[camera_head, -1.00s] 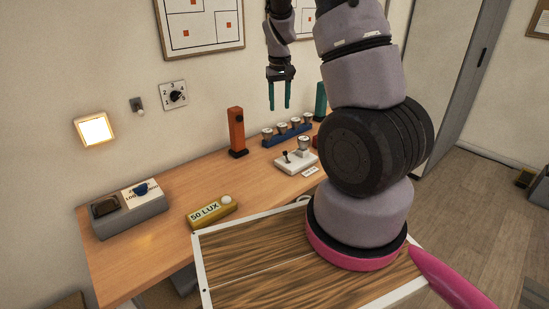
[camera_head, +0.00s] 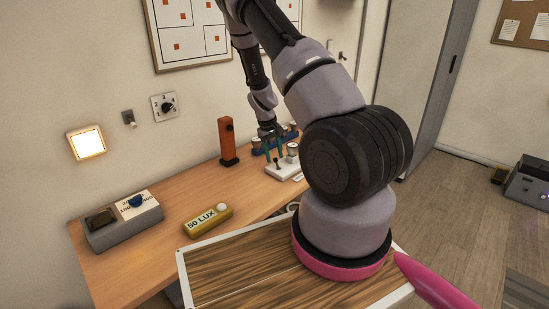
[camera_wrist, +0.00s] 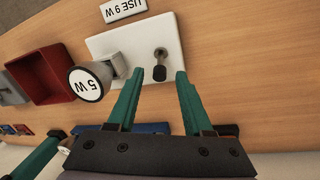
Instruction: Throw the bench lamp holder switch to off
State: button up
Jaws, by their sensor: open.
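The bench lamp holder is a white base (camera_wrist: 186,45) on the bench; it also shows in the head view (camera_head: 284,174). A bulb marked 5 W (camera_wrist: 91,84) sits in its socket. Its switch is a small metal lever with a black tip (camera_wrist: 159,73), and the tip points toward my gripper in the wrist view. My gripper (camera_wrist: 159,74) is open, with teal fingers over the base, one on each side of the lever tip. I cannot tell whether either finger touches it. In the head view my gripper (camera_head: 273,156) hides part of the holder.
A card reading USE 9 W (camera_wrist: 124,9) lies beside the holder. A red bin (camera_wrist: 48,74) is nearby. An orange tower (camera_head: 228,141) and a blue bulb rack (camera_head: 258,147) stand close. A yellow 50 LUX meter (camera_head: 208,221) and grey switch box (camera_head: 124,224) lie left. Bench between is clear.

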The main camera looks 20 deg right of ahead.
jog(key=shift+d+f, duration=0.15)
jog(key=shift+f, duration=0.55)
grip_shut()
